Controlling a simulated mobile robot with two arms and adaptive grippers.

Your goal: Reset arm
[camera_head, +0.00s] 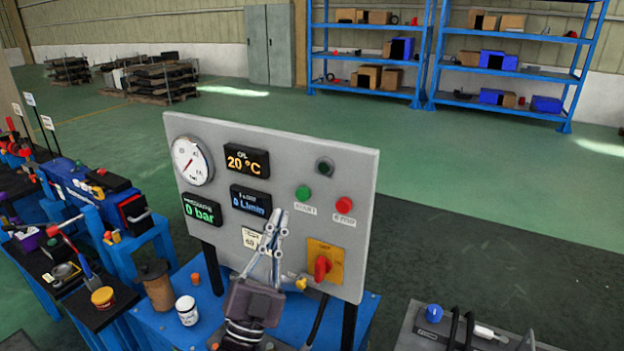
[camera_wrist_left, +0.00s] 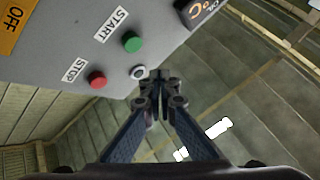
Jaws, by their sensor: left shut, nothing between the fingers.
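My left gripper (camera_head: 279,217) is shut and empty in front of the grey control panel (camera_head: 300,150), its fingers pointing up. In the left wrist view the closed fingertips (camera_wrist_left: 159,80) are near a small round dark-centred knob (camera_wrist_left: 138,73) with a light ring. The green START button (camera_head: 303,193) and red STOP button (camera_head: 344,204) are to the right of the fingers. They also show in the wrist view as green (camera_wrist_left: 132,42) and red (camera_wrist_left: 97,80). A red rotary switch (camera_head: 322,268) sits on a yellow plate. The displays read 20 °C, 0 bar and 0 L/min. My right gripper is out of view.
A blue bench (camera_head: 365,306) under the panel holds a white jar (camera_head: 187,310) and a brown canister (camera_head: 156,286). Cluttered blue benches stand at left. A grey surface (camera_head: 412,335) with tools is at lower right. Green floor behind is open, up to blue shelves (camera_head: 431,60).

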